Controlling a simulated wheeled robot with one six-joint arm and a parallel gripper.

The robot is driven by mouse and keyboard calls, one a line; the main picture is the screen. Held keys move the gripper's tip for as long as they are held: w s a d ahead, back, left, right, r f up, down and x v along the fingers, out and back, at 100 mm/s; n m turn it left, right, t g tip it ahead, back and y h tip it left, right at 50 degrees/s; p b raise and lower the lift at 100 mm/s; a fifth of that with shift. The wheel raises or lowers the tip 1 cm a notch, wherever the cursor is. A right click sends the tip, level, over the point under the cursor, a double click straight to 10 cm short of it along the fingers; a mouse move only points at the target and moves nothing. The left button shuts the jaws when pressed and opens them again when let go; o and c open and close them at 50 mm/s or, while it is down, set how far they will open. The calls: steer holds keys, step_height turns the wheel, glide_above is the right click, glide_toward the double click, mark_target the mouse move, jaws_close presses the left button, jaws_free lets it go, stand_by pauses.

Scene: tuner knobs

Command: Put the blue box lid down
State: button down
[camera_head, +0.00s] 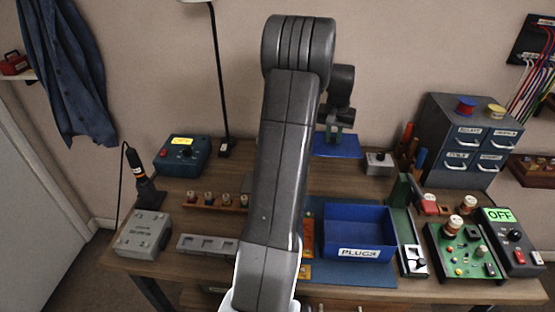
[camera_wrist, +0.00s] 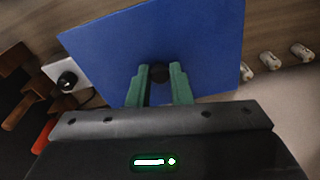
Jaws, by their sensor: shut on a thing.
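The blue box lid (camera_head: 338,146) is a flat blue panel at the back of the bench in the head view. It fills the upper middle of the wrist view (camera_wrist: 195,45), looking tilted there. My gripper (camera_wrist: 160,75) has its green fingers shut on the dark round knob (camera_wrist: 160,72) of the lid. In the head view my gripper (camera_head: 334,134) is just above the lid. Whether the lid touches the bench cannot be told.
A small grey box with a black knob (camera_head: 379,163) is right of the lid. A grey drawer cabinet (camera_head: 465,140) stands at the back right. A green board with knobs (camera_head: 465,250) is at the right. Bare wood (camera_head: 345,188) lies between lid and box.

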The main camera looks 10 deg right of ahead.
steer(key=shift+w+f, duration=0.75)
steer(key=shift+w, duration=0.1)
step_height(320, 180, down, 4)
steer(key=shift+f, duration=2.65)
steer(key=c, duration=1.3)
jaws_free()
steer(key=shift+p, duration=0.3)
steer(key=r, duration=0.4)
steer(key=s+r, duration=0.1)
steer(key=r, duration=0.7)
steer(key=shift+s+a+r+b, duration=0.15)
steer(key=shift+a+b, duration=0.1)
steer(key=shift+b, duration=0.05)
